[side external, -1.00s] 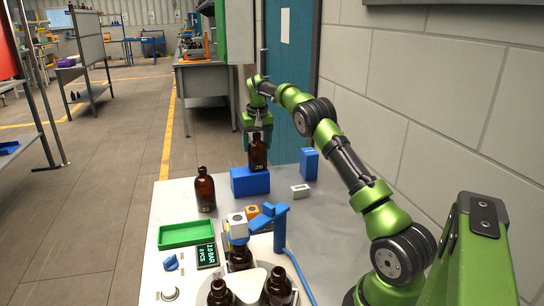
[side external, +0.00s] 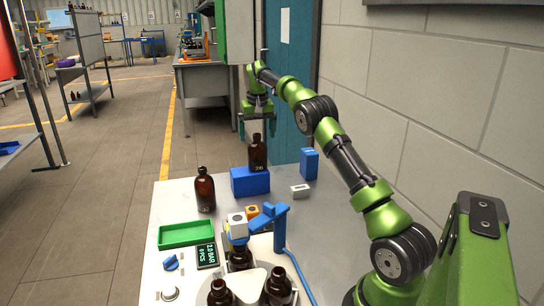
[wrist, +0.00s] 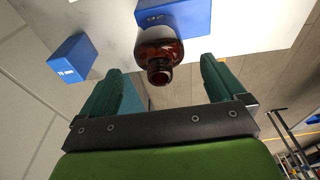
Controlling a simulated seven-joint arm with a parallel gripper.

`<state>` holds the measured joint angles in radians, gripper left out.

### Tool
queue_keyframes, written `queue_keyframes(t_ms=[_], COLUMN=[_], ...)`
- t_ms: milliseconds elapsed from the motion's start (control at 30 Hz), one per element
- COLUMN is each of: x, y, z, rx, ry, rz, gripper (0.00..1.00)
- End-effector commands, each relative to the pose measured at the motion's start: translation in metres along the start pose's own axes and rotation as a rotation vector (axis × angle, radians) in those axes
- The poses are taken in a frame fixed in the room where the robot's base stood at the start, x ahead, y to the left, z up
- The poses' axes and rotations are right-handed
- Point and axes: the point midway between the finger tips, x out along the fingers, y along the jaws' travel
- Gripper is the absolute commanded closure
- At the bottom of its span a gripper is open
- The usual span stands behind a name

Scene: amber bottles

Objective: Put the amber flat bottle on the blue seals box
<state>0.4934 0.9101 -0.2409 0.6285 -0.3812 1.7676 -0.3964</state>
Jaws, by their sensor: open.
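An amber bottle (side external: 258,155) stands upright on the blue box (side external: 250,182) toward the back of the table. In the wrist view the bottle (wrist: 160,50) shows its open neck toward the camera, with the blue box (wrist: 190,18) behind it. My gripper (side external: 257,128) is open and empty above the bottle, its fingers clear of it. In the wrist view the two teal fingers (wrist: 165,78) are spread apart, with the bottle's neck between and beyond them. A second amber bottle (side external: 205,190) stands on the table left of the box.
Another blue box (side external: 309,164) and a small white block (side external: 300,191) stand right of the bottle's box. A green tray (side external: 186,235) lies at the left edge. Several amber bottles (side external: 278,286) stand at a station in front, near a blue fixture (side external: 268,217).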

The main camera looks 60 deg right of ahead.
Motion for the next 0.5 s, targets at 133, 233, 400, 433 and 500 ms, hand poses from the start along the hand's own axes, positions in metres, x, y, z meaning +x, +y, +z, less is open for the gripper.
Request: queue_keyframes(t_ms=[133, 233, 400, 433, 500], x=[-0.021, -0.03, -0.062, -0.07, -0.092], y=[0.001, 0.0, -0.014, -0.019, -0.032], z=[-0.001, 0.0, 0.015, 0.02, 0.039], rx=[0.001, 0.0, -0.018, -0.026, -0.047], ry=[0.002, 0.001, 0.024, 0.032, 0.052], rz=[0.0, -0.002, -0.038, -0.05, -0.087], gripper=[0.03, 0.03, 0.03, 0.03, 0.03])
